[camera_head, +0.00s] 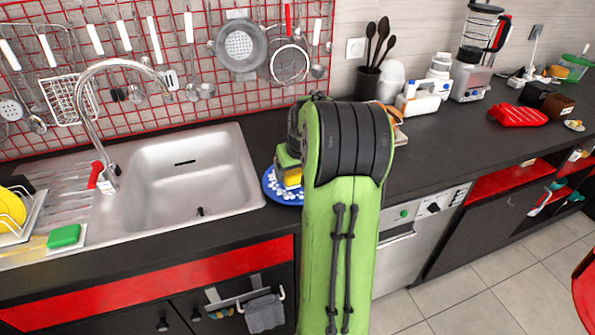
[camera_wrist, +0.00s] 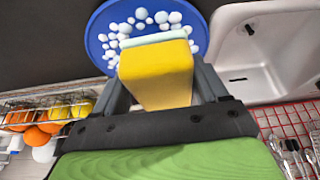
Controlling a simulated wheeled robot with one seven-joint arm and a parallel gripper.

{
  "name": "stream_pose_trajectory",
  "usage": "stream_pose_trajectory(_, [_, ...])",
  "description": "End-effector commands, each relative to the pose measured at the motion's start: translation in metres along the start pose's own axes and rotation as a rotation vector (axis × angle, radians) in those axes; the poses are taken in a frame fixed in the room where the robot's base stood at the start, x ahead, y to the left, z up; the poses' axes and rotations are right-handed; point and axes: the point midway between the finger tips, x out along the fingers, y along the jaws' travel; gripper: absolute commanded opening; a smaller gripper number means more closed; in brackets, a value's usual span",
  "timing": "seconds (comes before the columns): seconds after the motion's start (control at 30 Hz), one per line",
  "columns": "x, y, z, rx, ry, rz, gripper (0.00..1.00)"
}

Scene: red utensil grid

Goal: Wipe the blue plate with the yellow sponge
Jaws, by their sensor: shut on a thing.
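The blue plate (camera_head: 282,190) lies on the dark counter just right of the sink, partly hidden behind my green arm. White foam blobs cover part of it. In the wrist view the plate (camera_wrist: 98,48) fills the top middle, with foam around the sponge's far end. The yellow sponge (camera_wrist: 157,72) has a pale layer at that end, over the plate; I cannot tell if it touches. My gripper (camera_wrist: 160,85) is shut on the sponge, a dark finger on each side. In the head view a bit of the yellow sponge (camera_head: 292,178) shows beside my arm.
The steel sink (camera_head: 190,180) with its tall faucet (camera_head: 100,120) is left of the plate. A green sponge (camera_head: 64,236) lies at the far left. A utensil cup (camera_head: 368,82) and small appliances stand at the back right.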

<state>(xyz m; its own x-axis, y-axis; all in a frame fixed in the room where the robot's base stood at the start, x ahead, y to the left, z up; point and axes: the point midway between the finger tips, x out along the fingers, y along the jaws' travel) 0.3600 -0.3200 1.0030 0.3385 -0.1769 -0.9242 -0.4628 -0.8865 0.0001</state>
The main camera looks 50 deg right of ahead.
Motion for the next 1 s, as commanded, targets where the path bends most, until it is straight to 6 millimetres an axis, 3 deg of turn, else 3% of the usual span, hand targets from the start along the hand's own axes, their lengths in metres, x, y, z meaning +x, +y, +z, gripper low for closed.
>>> stream_pose_trajectory(0.37, [-0.030,-0.010,-0.017,-0.003,0.002,0.000,0.44])
stream_pose_trajectory(1.0, [-0.030,-0.011,-0.017,-0.002,0.001,0.000,0.44])
